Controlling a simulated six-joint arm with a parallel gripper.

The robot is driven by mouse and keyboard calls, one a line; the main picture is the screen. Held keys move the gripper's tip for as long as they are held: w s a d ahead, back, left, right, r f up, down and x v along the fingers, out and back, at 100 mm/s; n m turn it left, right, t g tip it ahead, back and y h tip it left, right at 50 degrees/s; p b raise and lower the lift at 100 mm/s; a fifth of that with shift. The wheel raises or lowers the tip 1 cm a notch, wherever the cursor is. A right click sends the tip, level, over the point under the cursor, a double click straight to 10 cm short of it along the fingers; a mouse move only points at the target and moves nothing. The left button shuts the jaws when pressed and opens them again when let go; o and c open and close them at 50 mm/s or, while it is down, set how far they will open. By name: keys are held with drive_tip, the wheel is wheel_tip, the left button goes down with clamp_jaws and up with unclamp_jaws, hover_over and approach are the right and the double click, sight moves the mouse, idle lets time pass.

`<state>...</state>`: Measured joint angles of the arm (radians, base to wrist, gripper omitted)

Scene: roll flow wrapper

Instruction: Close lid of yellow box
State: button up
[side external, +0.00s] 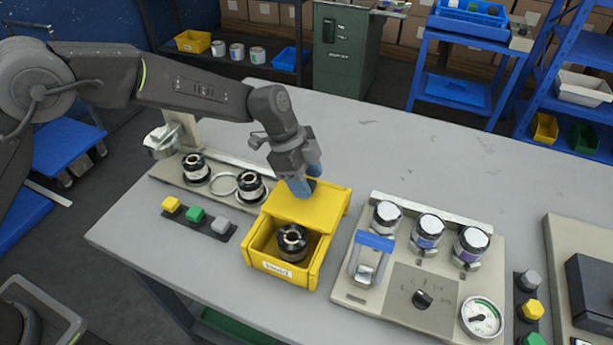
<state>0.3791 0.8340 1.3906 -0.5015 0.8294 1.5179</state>
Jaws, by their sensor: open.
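The yellow box (254,268) stands on the grey table, with a white label on its front. Its yellow lid (299,207) covers the rear part of the box, and the front part is uncovered. A black ring-shaped roll (292,243) lies inside the open front part. My gripper (304,188) points down over the rear of the lid, with its blue fingertips at or just above the lid surface. I cannot tell whether they touch it. The gripper is open and nothing shows between the fingers; the far finger is partly hidden.
A holder plate (222,206) with two black rolls and an empty ring is left of the box. A button strip (198,220) lies in front of it. A panel (375,312) with several jars, a knob and a gauge stands close on the right. The table behind is clear.

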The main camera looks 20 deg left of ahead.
sight(287, 212)
drive_tip(key=shift+c, duration=0.3)
clamp_jaws()
drive_tip(key=s, duration=0.9)
idle(0.3)
drive_tip(key=shift+o, duration=0.3)
unclamp_jaws()
drive_tip(key=v, duration=1.4)
drive_tip(key=shift+a, duration=0.1)
